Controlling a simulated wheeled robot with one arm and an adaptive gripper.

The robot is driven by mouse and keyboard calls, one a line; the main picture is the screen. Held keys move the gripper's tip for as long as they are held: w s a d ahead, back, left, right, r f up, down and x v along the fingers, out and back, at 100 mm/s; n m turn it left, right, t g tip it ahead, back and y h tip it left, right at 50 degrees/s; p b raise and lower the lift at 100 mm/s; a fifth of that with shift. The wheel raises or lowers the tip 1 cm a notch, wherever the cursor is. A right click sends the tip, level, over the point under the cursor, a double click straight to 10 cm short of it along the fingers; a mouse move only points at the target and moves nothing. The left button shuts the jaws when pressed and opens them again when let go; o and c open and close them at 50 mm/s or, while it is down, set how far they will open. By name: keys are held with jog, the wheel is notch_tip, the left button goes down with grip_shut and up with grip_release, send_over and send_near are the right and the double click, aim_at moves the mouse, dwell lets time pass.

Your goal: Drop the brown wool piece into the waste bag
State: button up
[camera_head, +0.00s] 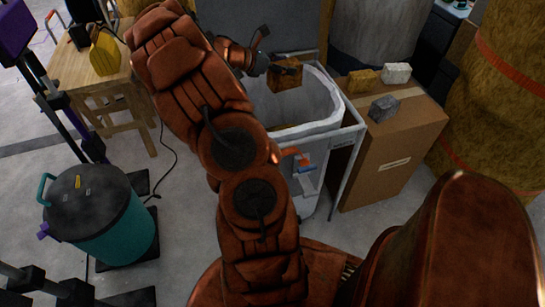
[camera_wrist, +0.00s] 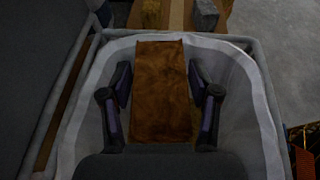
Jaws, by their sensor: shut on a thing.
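The brown wool piece (camera_head: 284,78) is a rough brown block in the head view. It is held over the open mouth of the waste bag (camera_head: 331,120), near the back rim. The bag is pale grey and hangs open in a frame. My gripper (camera_head: 277,66) is shut on the wool piece. In the wrist view, the wool piece (camera_wrist: 160,112) lies between the two fingers of my gripper (camera_wrist: 160,78). The bag's pale rim (camera_wrist: 258,105) surrounds them in that view. How far the piece is above the bag's bottom is hard to tell.
A cardboard box (camera_head: 385,150) stands right of the bag, with a yellow-brown block (camera_head: 362,81), a white block (camera_head: 396,73) and a grey block (camera_head: 384,108) on it. A teal bin (camera_head: 112,222) and a wooden stool (camera_head: 92,84) stand at left.

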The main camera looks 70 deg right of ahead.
jog(key=shift+f+b, duration=1.25)
jog(key=shift+f, duration=0.4)
jog(key=o, duration=0.9)
jog(key=shift+o, duration=0.2)
jog(key=v, duration=1.2)
jog(key=shift+w, duration=0.1)
